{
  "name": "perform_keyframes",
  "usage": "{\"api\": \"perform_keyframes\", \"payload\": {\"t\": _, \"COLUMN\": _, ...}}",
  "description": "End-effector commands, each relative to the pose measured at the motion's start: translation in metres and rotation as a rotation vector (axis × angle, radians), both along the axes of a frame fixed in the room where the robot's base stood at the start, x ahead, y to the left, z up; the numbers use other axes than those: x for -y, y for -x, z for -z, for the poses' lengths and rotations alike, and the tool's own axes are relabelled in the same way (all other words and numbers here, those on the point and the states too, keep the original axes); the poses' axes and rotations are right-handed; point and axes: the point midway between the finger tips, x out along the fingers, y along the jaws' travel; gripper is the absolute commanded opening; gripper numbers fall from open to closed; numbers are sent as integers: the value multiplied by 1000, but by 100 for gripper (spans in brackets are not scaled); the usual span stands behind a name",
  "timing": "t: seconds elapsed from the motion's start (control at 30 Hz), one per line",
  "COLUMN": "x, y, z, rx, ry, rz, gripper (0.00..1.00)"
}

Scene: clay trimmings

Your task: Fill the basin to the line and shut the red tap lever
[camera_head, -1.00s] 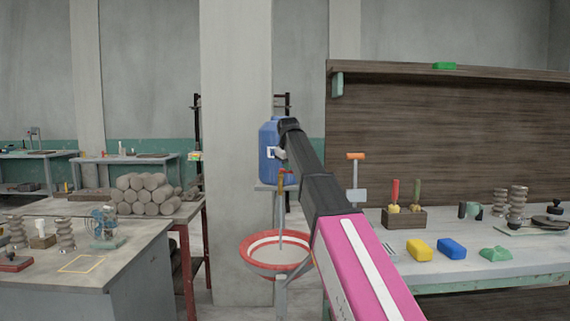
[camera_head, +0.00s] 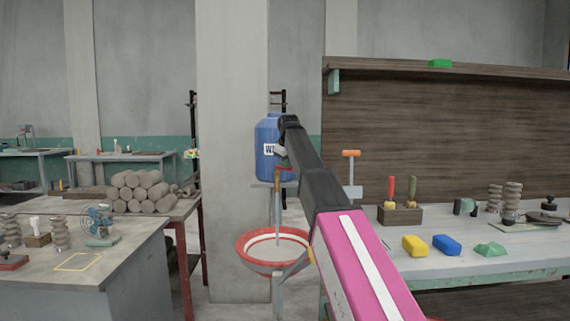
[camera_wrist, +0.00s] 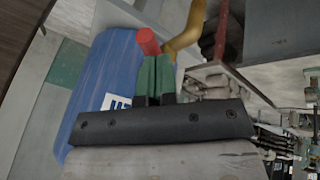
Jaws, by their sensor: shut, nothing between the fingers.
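The blue water container (camera_head: 266,150) with a white label stands against the pillar. Its brass tap (camera_wrist: 186,38) has a red lever (camera_wrist: 148,41), which also shows as a small red bar in the head view (camera_head: 284,168). My gripper (camera_wrist: 155,64) has green fingers, shut and empty, with their tips right by the lever's red end; I cannot tell whether they touch. The basin (camera_head: 243,248), with a red rim and pale inside, is below the tap. A thin upright line runs from the tap towards it; I cannot tell whether it is water. The fill line and water level are not readable.
A right-hand bench (camera_head: 470,265) holds a yellow block (camera_head: 414,246), a blue block (camera_head: 446,245) and a tool holder (camera_head: 400,215). A left-hand table (camera_head: 130,250) carries a small fan (camera_head: 98,225). Stacked clay rolls (camera_head: 140,190) lie behind. Floor shows between the left table and the basin.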

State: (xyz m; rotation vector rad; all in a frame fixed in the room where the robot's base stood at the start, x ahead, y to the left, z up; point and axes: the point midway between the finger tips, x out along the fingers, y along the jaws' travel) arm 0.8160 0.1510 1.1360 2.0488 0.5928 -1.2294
Motion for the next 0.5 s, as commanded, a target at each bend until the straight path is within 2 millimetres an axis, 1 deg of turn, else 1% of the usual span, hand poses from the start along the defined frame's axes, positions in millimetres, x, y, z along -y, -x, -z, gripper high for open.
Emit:
{"api": "perform_keyframes", "payload": {"t": 0.27, "x": 9, "y": -7, "z": 0, "rx": 0, "ry": 0, "rz": -132, "gripper": 0}}
{"api": "perform_keyframes", "payload": {"t": 0.5, "x": 18, "y": -17, "z": 0, "rx": 0, "ry": 0, "rz": -336, "gripper": 0}}
